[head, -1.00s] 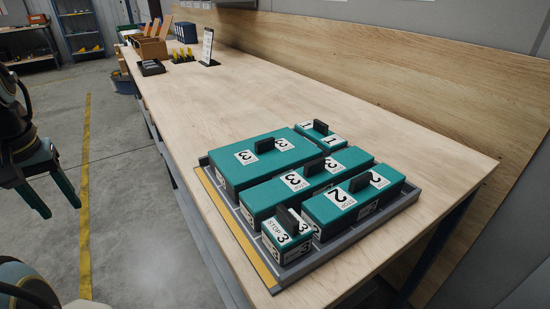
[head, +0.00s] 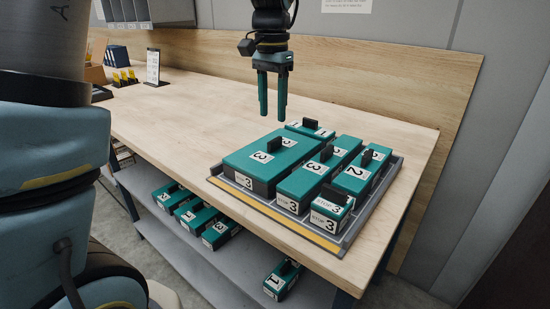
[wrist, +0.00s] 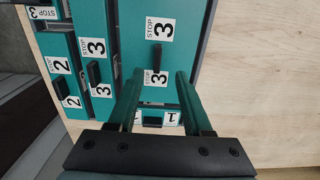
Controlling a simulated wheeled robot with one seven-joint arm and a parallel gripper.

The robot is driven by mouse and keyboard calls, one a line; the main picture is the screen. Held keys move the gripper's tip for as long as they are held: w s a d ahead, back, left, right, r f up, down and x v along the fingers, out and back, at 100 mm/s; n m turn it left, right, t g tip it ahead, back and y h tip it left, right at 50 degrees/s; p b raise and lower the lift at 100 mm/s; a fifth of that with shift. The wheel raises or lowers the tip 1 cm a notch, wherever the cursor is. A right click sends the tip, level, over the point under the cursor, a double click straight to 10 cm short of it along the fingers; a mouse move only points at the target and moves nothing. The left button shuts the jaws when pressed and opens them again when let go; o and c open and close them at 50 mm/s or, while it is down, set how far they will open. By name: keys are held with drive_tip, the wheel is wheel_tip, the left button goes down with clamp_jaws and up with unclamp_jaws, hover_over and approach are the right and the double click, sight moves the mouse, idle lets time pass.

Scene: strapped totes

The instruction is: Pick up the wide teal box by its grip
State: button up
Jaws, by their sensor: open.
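The wide teal box (head: 240,160) is the broadest box on the grey tray (head: 392,178), at its left side. It has "3" labels and a black upright grip (head: 274,145) on top. In the wrist view, the wide box (wrist: 185,40) is at the top centre, with its grip (wrist: 157,54) just beyond the fingertips. My gripper (head: 272,116) is open, empty and pointing down above the tray's far left part, clear of the boxes. It also shows in the wrist view (wrist: 159,74), with the small box marked 1 (wrist: 152,122) seen between its fingers.
Teal boxes stand close beside the wide one: a long "3" box (head: 300,183), a "2" box (head: 352,180), a small "3" box (head: 330,207) and a "1" box (head: 296,128) behind. More boxes (head: 195,215) sit on the lower shelf (head: 180,245).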

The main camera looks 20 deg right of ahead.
sight(275, 139)
drive_tip(key=shift+s+d+f+p, duration=0.1)
drive_tip(key=shift+f+p, duration=0.25)
drive_tip(key=shift+f, duration=1.55)
drive_tip(key=shift+d+f+p, duration=0.1)
drive_tip(key=shift+f+p, duration=0.25)
drive_tip(key=shift+f, duration=1.55)
clamp_jaws()
drive_tip(key=shift+r, duration=0.1)
